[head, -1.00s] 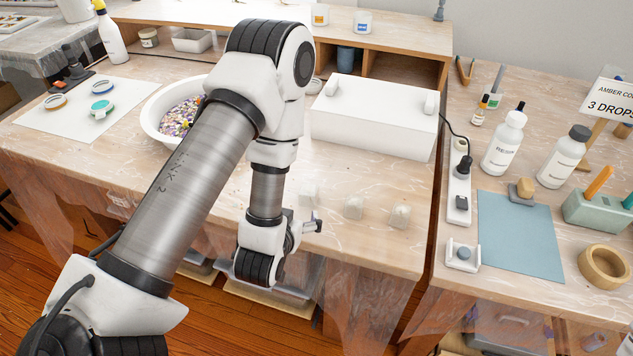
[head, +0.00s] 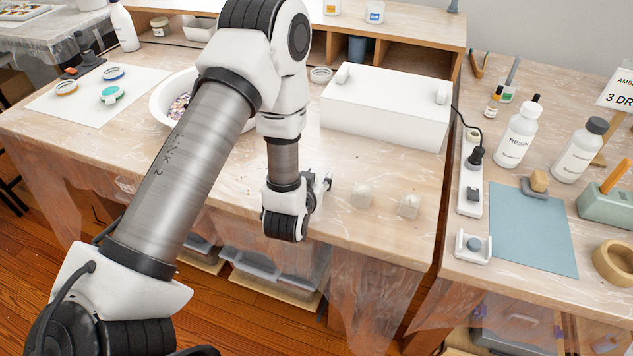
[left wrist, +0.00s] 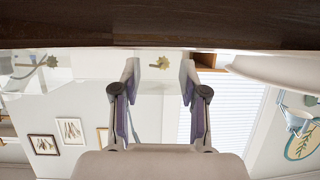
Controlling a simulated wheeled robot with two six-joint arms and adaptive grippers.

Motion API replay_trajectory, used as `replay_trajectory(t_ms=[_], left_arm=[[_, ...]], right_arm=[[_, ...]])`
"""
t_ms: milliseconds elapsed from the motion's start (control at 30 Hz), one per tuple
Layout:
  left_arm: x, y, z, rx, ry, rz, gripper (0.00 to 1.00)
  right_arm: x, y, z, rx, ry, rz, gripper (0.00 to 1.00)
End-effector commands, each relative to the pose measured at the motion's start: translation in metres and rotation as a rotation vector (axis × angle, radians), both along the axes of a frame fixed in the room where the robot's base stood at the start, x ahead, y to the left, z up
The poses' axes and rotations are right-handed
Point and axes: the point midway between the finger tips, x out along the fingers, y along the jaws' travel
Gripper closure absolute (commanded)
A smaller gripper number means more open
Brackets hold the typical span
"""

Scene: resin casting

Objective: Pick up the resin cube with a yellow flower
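My left gripper (head: 324,181) is low at the front edge of the table, left of two small clear resin cubes, a nearer-left one (head: 362,196) and a right one (head: 409,205). In the left wrist view my left gripper (left wrist: 159,72) is open, one finger on each side. A clear cube with a yellowish flower (left wrist: 160,63) shows between the fingertips, with gaps on both sides; I cannot tell how deep it sits between them. Another clear cube with a flower (left wrist: 40,63) is at the left of that view. The head view does not show the flower colours. My right gripper is out of view.
A white box (head: 385,110) stands behind the cubes. A white bowl (head: 165,115) of coloured bits is partly behind my left arm. A second table with bottles (head: 517,137) and a blue mat (head: 520,235) is at right, across a gap.

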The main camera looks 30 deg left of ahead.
Motion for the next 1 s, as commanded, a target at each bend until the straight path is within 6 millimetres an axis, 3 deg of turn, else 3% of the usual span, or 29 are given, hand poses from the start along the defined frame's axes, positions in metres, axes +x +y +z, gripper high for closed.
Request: replay_trajectory(t_ms=[333, 467, 800, 1000], left_arm=[[0.0, 0.0, 0.0, 0.0, 0.001, 0.0, 0.93], [0.0, 0.0, 0.01, -0.001, 0.0, 0.0, 0.93], [0.0, 0.0, 0.082, -0.001, -0.004, 0.0, 0.93], [0.0, 0.0, 0.1, 0.0, 0.001, 0.0, 0.93]], right_arm=[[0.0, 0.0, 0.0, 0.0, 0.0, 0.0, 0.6], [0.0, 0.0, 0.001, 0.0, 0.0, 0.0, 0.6], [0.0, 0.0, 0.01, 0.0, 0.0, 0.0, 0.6], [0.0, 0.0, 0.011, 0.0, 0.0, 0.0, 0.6]])
